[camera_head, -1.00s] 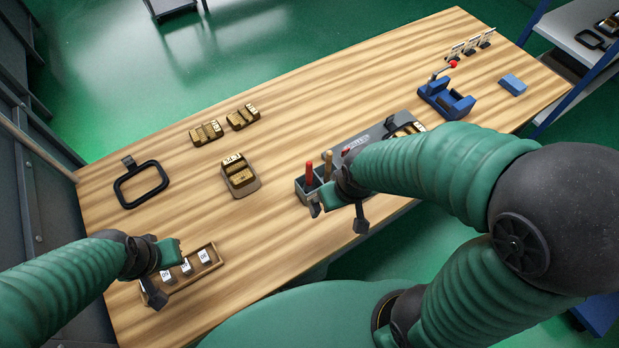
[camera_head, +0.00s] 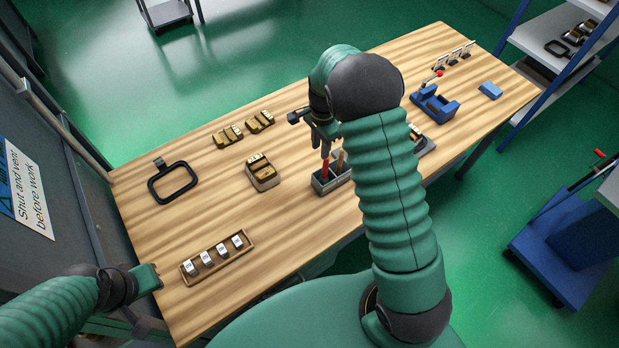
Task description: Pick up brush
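A red handle (camera_head: 325,169) and a wooden handle (camera_head: 340,159) stand upright in a small grey holder (camera_head: 328,186) near the table's front edge, in the head view. I cannot tell which belongs to the brush, as the lower parts are hidden in the holder. My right gripper (camera_head: 309,126) is above the holder with its fingers spread apart, close over the red handle's top. Whether it touches the handle is unclear. My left gripper (camera_head: 148,278) is at the table's left front edge, away from the holder. Its fingers are not clear.
A wooden tray (camera_head: 218,258) with several labelled pieces lies at front left. A black frame (camera_head: 172,182), brass-coloured blocks (camera_head: 228,136) and a block in a holder (camera_head: 263,173) lie behind. A blue fixture (camera_head: 434,104) and blue block (camera_head: 490,91) are at right.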

